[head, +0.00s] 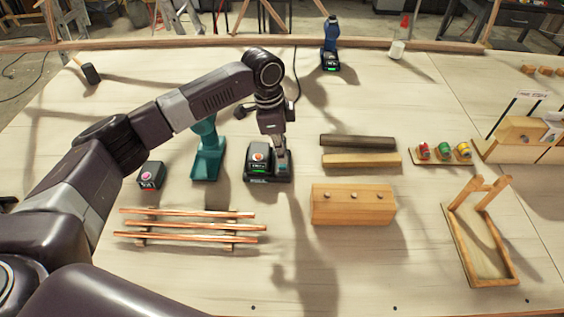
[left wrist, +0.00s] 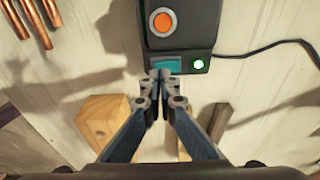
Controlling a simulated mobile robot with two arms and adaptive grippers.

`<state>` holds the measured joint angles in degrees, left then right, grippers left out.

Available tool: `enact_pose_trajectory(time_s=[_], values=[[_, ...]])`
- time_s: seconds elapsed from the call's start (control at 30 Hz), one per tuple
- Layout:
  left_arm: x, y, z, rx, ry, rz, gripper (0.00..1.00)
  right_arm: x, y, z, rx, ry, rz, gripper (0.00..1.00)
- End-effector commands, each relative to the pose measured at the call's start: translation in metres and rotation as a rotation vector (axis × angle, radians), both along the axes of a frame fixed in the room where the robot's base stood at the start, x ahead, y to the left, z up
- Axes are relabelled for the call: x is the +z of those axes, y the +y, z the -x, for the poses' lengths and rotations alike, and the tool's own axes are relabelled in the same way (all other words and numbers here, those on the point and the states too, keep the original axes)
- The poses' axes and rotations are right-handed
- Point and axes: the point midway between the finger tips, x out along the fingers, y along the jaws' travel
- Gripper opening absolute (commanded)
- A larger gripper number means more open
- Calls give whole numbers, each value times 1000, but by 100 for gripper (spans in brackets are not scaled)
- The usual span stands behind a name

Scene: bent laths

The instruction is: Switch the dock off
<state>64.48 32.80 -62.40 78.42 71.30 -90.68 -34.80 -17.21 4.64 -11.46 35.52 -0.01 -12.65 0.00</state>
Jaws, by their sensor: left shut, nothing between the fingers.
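The dock (head: 270,179) is a dark charger on the bench, holding a black battery (head: 257,165) with an orange button. In the left wrist view the dock (left wrist: 205,56) has a teal switch (left wrist: 171,65) on its front face, beside a lit green lamp (left wrist: 198,64). My left gripper (head: 283,169) is shut and empty at the dock's right side in the head view. In the left wrist view its fingertips (left wrist: 160,76) are at the switch, partly covering it; I cannot tell whether they touch. My right gripper is in neither view.
A teal drill (head: 207,160) and another battery (head: 151,175) stand left of the dock. Copper rods (head: 190,226) lie in front, a wooden block (head: 353,205) and laths (head: 360,160) to the right. A black cable (left wrist: 260,48) leaves the dock.

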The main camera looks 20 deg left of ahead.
Motion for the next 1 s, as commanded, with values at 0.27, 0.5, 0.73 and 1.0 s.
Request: enact_pose_trajectory(time_s=[0.27,0.5,0.73,1.0], values=[[0,0,0,0,0,0,0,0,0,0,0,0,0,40],[0,0,0,0,0,0,0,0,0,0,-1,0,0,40],[-3,0,0,0,0,0,0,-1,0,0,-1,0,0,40],[-7,0,0,0,0,0,0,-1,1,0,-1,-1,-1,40]])
